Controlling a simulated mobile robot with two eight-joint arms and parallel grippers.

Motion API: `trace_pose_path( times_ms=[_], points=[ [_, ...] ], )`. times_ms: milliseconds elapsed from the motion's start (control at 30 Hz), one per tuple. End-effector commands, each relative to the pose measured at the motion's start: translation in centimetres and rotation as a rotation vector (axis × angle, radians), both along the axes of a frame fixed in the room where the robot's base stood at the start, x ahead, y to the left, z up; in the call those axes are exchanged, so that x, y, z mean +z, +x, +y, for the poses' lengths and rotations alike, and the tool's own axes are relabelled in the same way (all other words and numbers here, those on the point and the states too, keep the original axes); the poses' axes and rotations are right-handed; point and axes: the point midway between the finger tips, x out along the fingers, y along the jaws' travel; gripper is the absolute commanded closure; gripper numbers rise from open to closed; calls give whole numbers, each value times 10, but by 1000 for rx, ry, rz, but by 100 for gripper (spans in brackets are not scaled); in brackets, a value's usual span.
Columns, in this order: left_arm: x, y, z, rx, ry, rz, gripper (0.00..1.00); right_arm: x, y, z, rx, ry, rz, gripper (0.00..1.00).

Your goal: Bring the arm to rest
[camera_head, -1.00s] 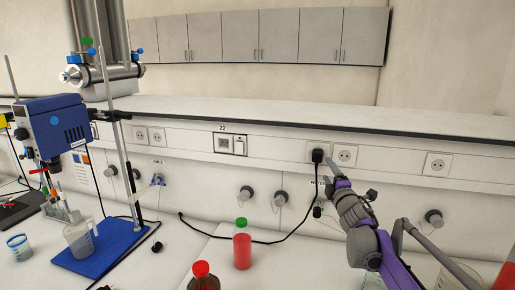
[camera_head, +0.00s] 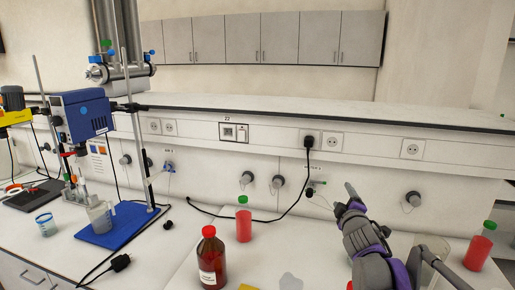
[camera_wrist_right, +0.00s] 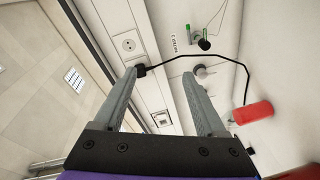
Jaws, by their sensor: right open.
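My right arm comes in from the lower right of the head view. Its gripper (camera_head: 350,190) is raised in front of the back wall, above the bench top. In the right wrist view the two grey fingers of this gripper (camera_wrist_right: 160,88) stand wide apart with nothing between them but the distant wall panel. My left gripper is not in view.
A bottle with red liquid and a green cap (camera_head: 244,222) and a brown bottle with a red cap (camera_head: 211,262) stand left of the arm. Another red bottle (camera_head: 480,248) stands at the right. A blue stand base (camera_head: 117,226) is at the left. A black cable (camera_head: 290,208) hangs from a socket.

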Motion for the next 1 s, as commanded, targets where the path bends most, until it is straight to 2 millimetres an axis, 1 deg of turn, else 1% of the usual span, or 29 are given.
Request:
trace_pose_path(
  times_ms=[33,67,100,167,200,267,300,367,400,467,500,567,600,667,700,767,800,833,900,1000],
  points=[
    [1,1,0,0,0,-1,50,-7,-23,0,-34,75,36,27],
    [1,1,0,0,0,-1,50,-14,-37,0,-58,126,62,27],
    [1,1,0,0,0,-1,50,-25,-57,1,-90,197,99,27],
    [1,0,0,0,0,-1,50,-44,-91,3,-142,311,161,27],
    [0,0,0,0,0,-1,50,-60,-115,5,-179,388,206,27],
    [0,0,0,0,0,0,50,-85,-151,11,-233,504,274,27],
    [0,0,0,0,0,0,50,-102,-176,15,-268,578,322,27],
    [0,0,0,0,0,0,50,-128,-212,23,-318,681,392,27],
    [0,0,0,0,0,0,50,-143,-234,29,-348,740,434,27],
    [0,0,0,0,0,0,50,-166,-264,37,-391,821,496,27],
    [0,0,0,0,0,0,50,-180,-283,43,-417,868,535,27],
    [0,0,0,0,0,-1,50,-199,-309,51,-452,930,590,27],
    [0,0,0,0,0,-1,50,-211,-325,57,-474,968,625,27],
    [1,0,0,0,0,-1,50,-228,-349,65,-507,1021,677,27],
    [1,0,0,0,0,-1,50,-239,-364,70,-527,1055,710,27],
    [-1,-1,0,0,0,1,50,-256,-386,78,-558,1098,761,27],
    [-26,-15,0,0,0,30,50,-277,-395,77,-571,1086,777,27],
    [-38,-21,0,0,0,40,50,-288,-400,76,-576,1082,785,27],
    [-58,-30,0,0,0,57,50,-308,-408,76,-585,1077,798,27],
    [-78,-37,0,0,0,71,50,-327,-415,76,-592,1073,808,27]
  ],
)
